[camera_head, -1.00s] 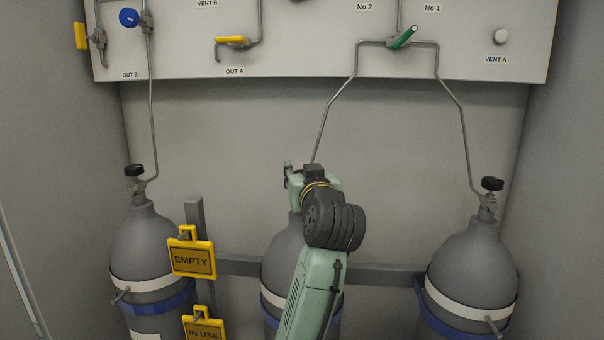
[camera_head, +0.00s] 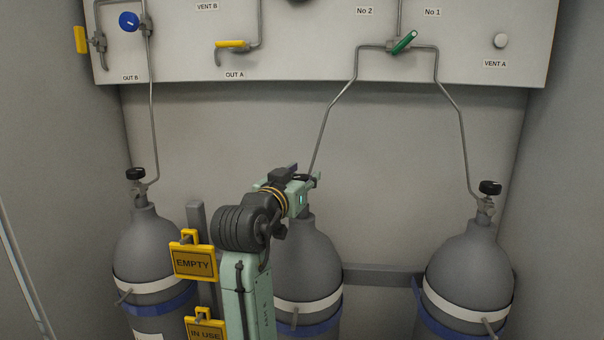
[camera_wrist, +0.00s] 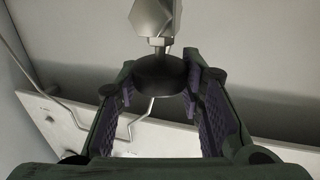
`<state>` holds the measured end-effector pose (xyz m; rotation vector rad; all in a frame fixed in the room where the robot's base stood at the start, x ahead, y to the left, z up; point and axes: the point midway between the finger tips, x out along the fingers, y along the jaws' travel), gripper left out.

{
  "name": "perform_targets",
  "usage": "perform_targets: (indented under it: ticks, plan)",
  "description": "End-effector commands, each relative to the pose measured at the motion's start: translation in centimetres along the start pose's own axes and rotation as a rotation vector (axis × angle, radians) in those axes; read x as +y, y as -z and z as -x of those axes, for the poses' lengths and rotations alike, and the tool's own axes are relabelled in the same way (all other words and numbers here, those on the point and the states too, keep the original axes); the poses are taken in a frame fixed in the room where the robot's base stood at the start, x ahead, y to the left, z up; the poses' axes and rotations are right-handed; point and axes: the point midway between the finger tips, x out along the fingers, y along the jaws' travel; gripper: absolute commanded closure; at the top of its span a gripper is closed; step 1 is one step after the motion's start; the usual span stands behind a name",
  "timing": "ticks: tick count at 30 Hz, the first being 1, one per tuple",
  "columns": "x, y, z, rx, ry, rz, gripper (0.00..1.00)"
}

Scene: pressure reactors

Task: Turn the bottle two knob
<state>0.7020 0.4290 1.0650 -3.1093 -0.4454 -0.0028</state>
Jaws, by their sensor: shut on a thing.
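The middle grey bottle (camera_head: 312,255) stands behind my arm, with a white band and a blue strap. Its black knob (camera_wrist: 162,75) shows in the wrist view, under a grey metal valve body (camera_wrist: 152,18). My gripper (camera_wrist: 160,84) has its purple-padded fingers on either side of this knob and is shut on it. In the head view my gripper (camera_head: 306,184) is at the top of the middle bottle. There my wrist and gripper largely hide the knob and valve.
Left bottle (camera_head: 145,250) and right bottle (camera_head: 470,265) have black knobs. Yellow EMPTY (camera_head: 194,263) and IN USE (camera_head: 205,328) signs hang left of my arm. A panel (camera_head: 310,65) with pipes and a green handle (camera_head: 404,42) is above. A horizontal rail (camera_head: 380,274) runs behind the bottles.

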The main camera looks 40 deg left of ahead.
Motion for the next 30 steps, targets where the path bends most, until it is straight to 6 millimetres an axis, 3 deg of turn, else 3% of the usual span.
perform_targets:
  ticks: [15, 30]
  plan:
    - [-0.09, 0.07, -0.03, -0.001, -0.408, 0.003, 0.93]
    - [0.03, -0.07, -0.02, -0.003, -0.536, 0.001, 0.93]
